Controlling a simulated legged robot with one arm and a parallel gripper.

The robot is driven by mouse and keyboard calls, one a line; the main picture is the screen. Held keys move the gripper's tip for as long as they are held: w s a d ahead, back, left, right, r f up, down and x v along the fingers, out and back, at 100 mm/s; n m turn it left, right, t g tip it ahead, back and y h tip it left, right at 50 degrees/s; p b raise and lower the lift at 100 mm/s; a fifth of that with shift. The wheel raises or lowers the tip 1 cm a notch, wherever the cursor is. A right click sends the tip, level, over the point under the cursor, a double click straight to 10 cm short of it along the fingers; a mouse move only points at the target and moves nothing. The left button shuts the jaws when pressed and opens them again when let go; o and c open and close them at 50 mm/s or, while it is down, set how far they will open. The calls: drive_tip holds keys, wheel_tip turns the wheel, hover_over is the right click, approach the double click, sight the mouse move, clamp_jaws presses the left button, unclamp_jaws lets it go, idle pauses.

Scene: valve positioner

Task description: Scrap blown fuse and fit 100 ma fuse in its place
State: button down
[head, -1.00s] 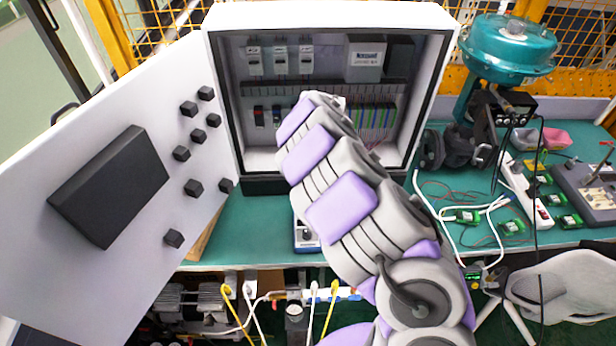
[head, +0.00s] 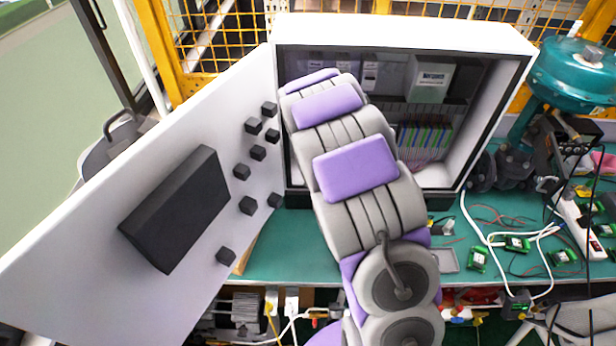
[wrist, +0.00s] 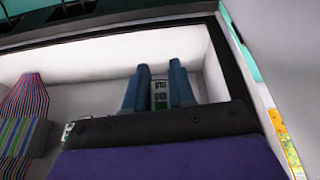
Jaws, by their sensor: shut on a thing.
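The two blue fingers of my gripper (wrist: 159,88) show in the wrist view, against the pale inside of the cabinet. They are shut on a small white-and-green piece (wrist: 159,96) with dark marks. I cannot tell whether it is the blown fuse, the 100 mA fuse or another part. In the head view my arm reaches into the open cabinet (head: 405,32) and hides my gripper and the middle of the interior. No fuse can be made out there.
The cabinet door (head: 90,230), with black knobs, stands open at left. Coloured wires (head: 424,134) hang inside the cabinet, and also show in the wrist view (wrist: 22,118). A teal actuator (head: 572,72), headphones and small green boards (head: 517,243) occupy the bench at right.

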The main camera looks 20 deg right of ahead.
drive_tip(key=shift+w+a+r+n, duration=0.2)
drive_tip(key=shift+w+r+n, duration=0.1)
drive_tip(key=shift+w, duration=0.3)
drive_tip(key=w+d+p, duration=0.1)
drive_tip(key=w, duration=0.6)
drive_tip(key=shift+d, duration=0.4)
drive_tip(key=shift+d, duration=0.3)
drive_tip(key=shift+w+a+r+p, duration=0.1)
drive_tip(key=shift+w+a+p, duration=0.1)
drive_tip(key=shift+p, duration=0.1)
drive_tip(key=shift+w+d, duration=0.25)
drive_tip(key=shift+w, duration=0.1)
idle(1.2)
